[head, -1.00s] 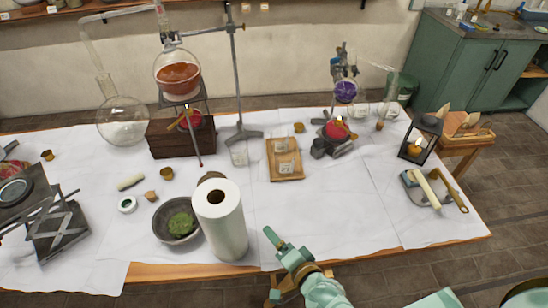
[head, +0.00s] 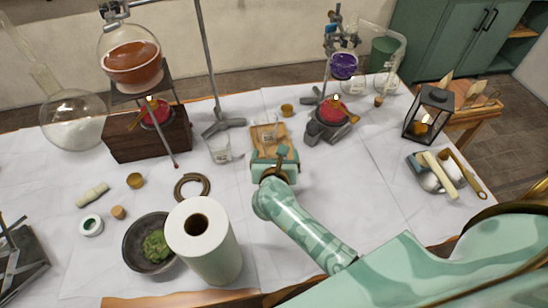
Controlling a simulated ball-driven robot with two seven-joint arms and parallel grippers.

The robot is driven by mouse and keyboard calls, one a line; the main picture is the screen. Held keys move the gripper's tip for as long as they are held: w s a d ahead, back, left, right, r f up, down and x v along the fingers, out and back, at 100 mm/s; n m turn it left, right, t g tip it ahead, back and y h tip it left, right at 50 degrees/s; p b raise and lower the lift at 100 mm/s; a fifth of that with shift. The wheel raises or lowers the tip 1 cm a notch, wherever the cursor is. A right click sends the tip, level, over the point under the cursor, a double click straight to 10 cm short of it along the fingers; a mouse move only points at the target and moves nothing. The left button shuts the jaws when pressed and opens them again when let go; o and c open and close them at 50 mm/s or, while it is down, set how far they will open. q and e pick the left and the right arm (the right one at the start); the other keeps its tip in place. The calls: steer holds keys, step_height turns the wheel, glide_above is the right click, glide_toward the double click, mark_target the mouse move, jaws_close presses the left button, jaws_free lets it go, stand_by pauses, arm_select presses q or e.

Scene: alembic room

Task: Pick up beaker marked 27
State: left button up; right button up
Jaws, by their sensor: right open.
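A wooden board (head: 257,132) lies on the white-covered table and bears small glass beakers. One glass beaker (head: 268,133) shows at the back of the board; I cannot read a mark on it now. The front part of the board, where a beaker with a label like 27 stood in the earlier view, is hidden behind my right gripper. My right gripper (head: 278,160) is open, over the front of the board; I cannot tell whether the beaker is between its fingers. My left gripper is not in view.
Another beaker (head: 219,150) stands left of the board. A paper roll (head: 205,245), a dark bowl (head: 135,245) and a coiled ring (head: 192,186) are at left front. A red burner (head: 332,112) under a purple flask (head: 343,66) stands at right.

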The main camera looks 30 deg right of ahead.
mark_target(276, 142)
steer(key=shift+x, duration=0.9)
steer(key=shift+w+d+f+b, duration=0.2)
steer(key=shift+w+b, duration=0.05)
steer(key=shift+b, duration=0.25)
steer(key=b+x, duration=0.2)
steer(key=x, duration=0.2)
steer(key=shift+w+d+f, duration=0.15)
steer(key=shift+w, duration=0.15)
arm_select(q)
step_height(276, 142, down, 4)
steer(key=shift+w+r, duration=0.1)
arm_select(e)
steer(key=shift+c, duration=1)
steer(key=c, duration=0.9)
